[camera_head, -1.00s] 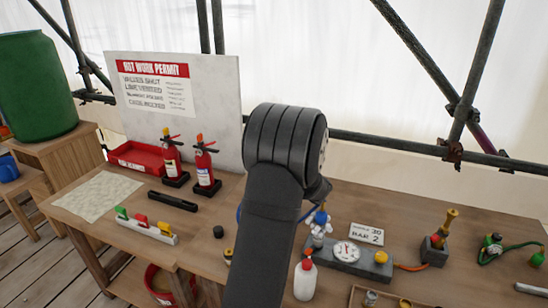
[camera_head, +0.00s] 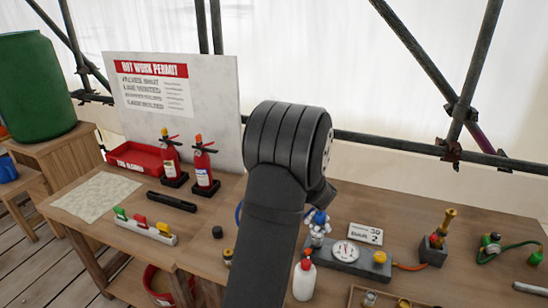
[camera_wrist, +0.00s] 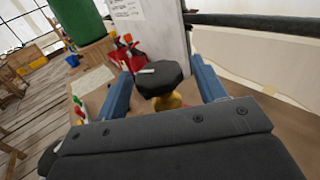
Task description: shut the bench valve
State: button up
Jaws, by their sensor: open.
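In the wrist view, a black faceted knob (camera_wrist: 165,82) with a white bar mark sits on a brass body (camera_wrist: 168,102); it looks like the bench valve. My gripper (camera_wrist: 162,72) is open, with one blue finger on each side of the knob. Gaps show between the knob and the fingers, so it does not look gripped. In the head view, my dark arm covers the valve and most of my gripper.
Left of my arm are two red fire extinguishers (camera_head: 204,165), a red tray (camera_head: 137,158) and a white permit board (camera_head: 217,100). Right of it are a gauge block (camera_head: 346,252), a white red-capped bottle (camera_head: 304,277) and a brass-topped fitting (camera_head: 437,240). Scaffold poles (camera_head: 400,142) run behind.

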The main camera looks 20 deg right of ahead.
jog(key=s+d, duration=0.2)
jog(key=s, duration=1.2)
jog(key=shift+s, duration=0.35)
jog(key=w, duration=0.5)
jog(key=w+a, duration=0.1)
jog(key=w, duration=0.5)
jog(key=w+a, duration=0.1)
jog(key=w, duration=0.5)
jog(key=shift+w+a+r, duration=0.1)
jog(key=shift+a+r, duration=0.05)
jog(key=shift+a, duration=0.05)
jog(key=c, duration=1)
jog(key=shift+d+m+h, duration=0.1)
jog(key=shift+m+h, duration=0.6)
jog(key=shift+h, duration=0.4)
